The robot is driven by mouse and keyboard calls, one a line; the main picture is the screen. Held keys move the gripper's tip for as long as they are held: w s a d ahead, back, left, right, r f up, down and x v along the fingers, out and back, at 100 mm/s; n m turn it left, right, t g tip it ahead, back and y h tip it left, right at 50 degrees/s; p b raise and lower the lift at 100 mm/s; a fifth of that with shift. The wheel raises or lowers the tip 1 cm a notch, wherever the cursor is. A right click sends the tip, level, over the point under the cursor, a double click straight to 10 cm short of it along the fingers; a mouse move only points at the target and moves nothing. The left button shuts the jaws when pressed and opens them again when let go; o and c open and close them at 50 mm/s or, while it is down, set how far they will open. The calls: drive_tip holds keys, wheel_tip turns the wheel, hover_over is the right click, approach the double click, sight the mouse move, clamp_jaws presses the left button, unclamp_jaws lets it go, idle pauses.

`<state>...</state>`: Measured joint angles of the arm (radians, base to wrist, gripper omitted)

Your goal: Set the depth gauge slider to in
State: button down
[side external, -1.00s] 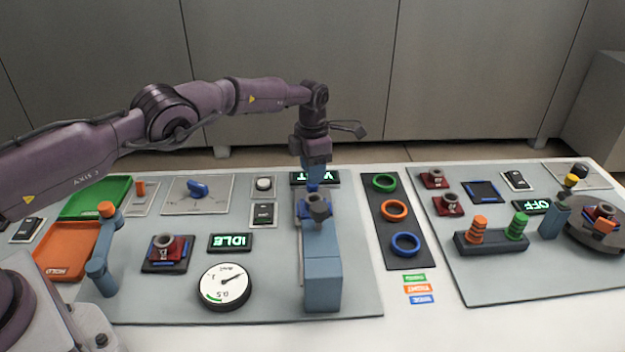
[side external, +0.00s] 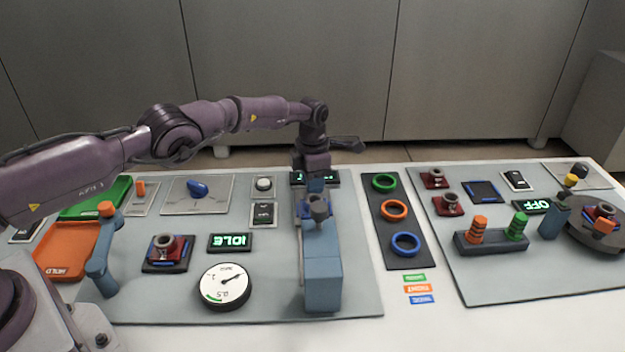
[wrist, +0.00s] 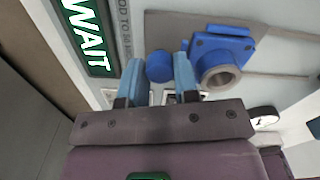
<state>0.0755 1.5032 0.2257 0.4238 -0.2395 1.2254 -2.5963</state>
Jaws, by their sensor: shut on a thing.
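My gripper (side external: 315,189) is lowered at the back end of the blue-grey block station (side external: 322,270). In the wrist view its two blue-grey fingers (wrist: 160,70) stand on either side of a round blue knob (wrist: 159,66), shut on it. I take this knob for the gauge slider; the fingers hide it in the side view. Printed lettering beside it is partly covered, so its set position cannot be read. A blue square part with a grey ring (wrist: 221,58) sits just to the right in the wrist view; it also shows on the station (side external: 318,208).
A display reading WAIT (wrist: 88,38) lies close beside the fingers. A black panel with coloured rings (side external: 395,212) is to the right. A round dial (side external: 224,287), an IDLE display (side external: 231,243) and switches are to the left.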

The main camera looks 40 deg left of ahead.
drive_tip(key=s+d, duration=0.6)
drive_tip(key=d, duration=0.1)
drive_tip(key=shift+s, duration=0.2)
drive_tip(key=shift+a, duration=0.1)
drive_tip(key=c, duration=1.1)
unclamp_jaws()
drive_tip(key=shift+a, duration=0.1)
drive_tip(key=shift+c, duration=0.2)
wheel_tip(320, 180, up, 13)
